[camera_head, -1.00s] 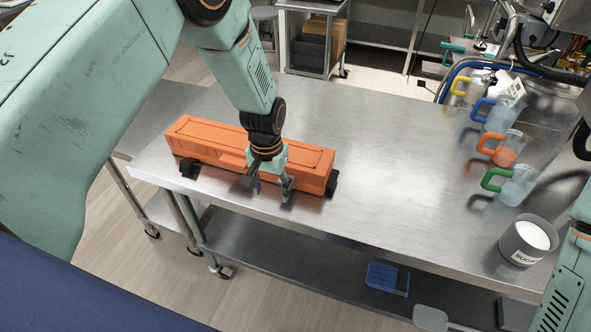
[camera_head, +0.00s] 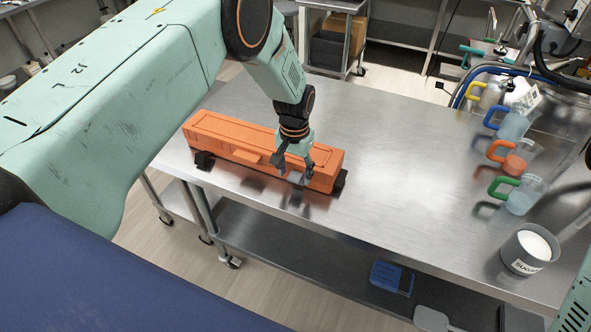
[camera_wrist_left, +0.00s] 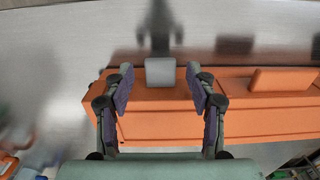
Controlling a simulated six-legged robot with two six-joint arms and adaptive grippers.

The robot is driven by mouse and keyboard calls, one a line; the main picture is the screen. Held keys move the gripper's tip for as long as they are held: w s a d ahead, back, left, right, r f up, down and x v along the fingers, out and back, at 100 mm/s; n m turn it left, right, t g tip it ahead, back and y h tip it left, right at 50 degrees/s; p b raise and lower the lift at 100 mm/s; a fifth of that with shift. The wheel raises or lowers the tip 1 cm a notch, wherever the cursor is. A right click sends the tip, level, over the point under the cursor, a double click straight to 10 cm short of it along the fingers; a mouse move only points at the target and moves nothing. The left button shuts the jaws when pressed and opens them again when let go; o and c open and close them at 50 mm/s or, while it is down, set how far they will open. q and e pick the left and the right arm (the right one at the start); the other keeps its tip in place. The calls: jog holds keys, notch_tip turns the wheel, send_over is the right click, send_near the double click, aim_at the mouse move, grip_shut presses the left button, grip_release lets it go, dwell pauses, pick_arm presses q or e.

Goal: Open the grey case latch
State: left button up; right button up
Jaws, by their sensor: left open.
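The long orange case (camera_head: 215,133) lies on the steel table, and it crosses the left wrist view (camera_wrist_left: 240,122). Its grey latch (camera_wrist_left: 160,72) is a small flat block on the case's edge. In the head view the grey latch (camera_head: 297,179) shows small, partly hidden by my fingers. My left gripper (camera_head: 293,167) is open above the case's right part. In the left wrist view its two fingers (camera_wrist_left: 160,84) stand apart on either side of the latch, with gaps visible. My right gripper is out of view.
An orange latch (camera_head: 248,156) sits on the same case side, left of the grey one. Black feet (camera_head: 203,160) stick out under the case. Jugs with coloured handles (camera_head: 515,158) and a sugar tub (camera_head: 527,250) stand at the right. The table middle (camera_head: 410,160) is clear.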

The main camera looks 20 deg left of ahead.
pick_arm(q)
jog(key=shift+f, duration=0.1)
jog(key=shift+a, duration=0.15)
jog(key=shift+c, duration=1.2)
jog(key=shift+d, duration=0.2)
jog(key=c, duration=0.9)
